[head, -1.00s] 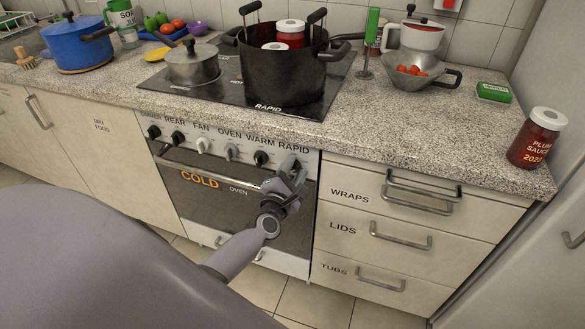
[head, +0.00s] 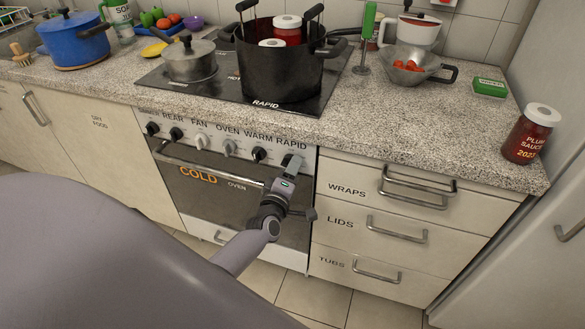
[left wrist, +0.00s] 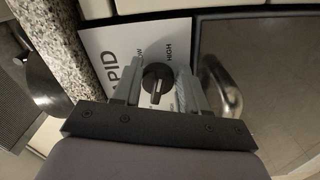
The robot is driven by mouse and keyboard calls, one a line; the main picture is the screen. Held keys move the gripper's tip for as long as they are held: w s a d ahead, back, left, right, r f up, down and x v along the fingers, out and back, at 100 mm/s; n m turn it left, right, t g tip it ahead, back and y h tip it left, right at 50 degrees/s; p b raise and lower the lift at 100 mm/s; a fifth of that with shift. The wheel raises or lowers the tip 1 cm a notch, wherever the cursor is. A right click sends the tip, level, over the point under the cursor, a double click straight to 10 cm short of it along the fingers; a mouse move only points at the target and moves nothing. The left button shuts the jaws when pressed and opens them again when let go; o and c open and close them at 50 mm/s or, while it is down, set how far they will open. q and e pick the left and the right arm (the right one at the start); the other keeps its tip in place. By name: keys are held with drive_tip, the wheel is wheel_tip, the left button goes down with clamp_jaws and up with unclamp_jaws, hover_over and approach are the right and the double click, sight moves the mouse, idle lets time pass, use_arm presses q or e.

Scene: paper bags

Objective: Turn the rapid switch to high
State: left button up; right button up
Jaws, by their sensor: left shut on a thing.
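The rapid switch (left wrist: 157,84) is a round black knob with a pale mark, on a white panel (left wrist: 108,50) in the left wrist view. LOW and HIGH are printed above it, with RAPID to the left. My left gripper (left wrist: 158,88) has a finger on each side of the knob and is shut on it. In the head view my left gripper (head: 291,165) is at the right end of the oven's knob row, below the word RAPID, and hides the knob. I cannot tell exactly where the mark points. My right gripper is not in view.
Several other knobs, such as the warm knob (head: 259,154), line the panel to the left. The oven handle (head: 200,167) runs below them. A black pot (head: 280,75) stands on the hob above. Drawers with metal handles (head: 395,228) are to the right.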

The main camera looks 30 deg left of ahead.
use_arm(q)
drive_tip(key=shift+f+m, duration=0.2)
drive_tip(key=shift+m, duration=1.1)
drive_tip(key=shift+a, duration=0.1)
drive_tip(key=o, duration=1)
drive_tip(key=shift+o, duration=0.2)
drive_tip(key=p+v, duration=0.1)
drive_tip(key=v, duration=0.6)
drive_tip(key=shift+s, duration=0.1)
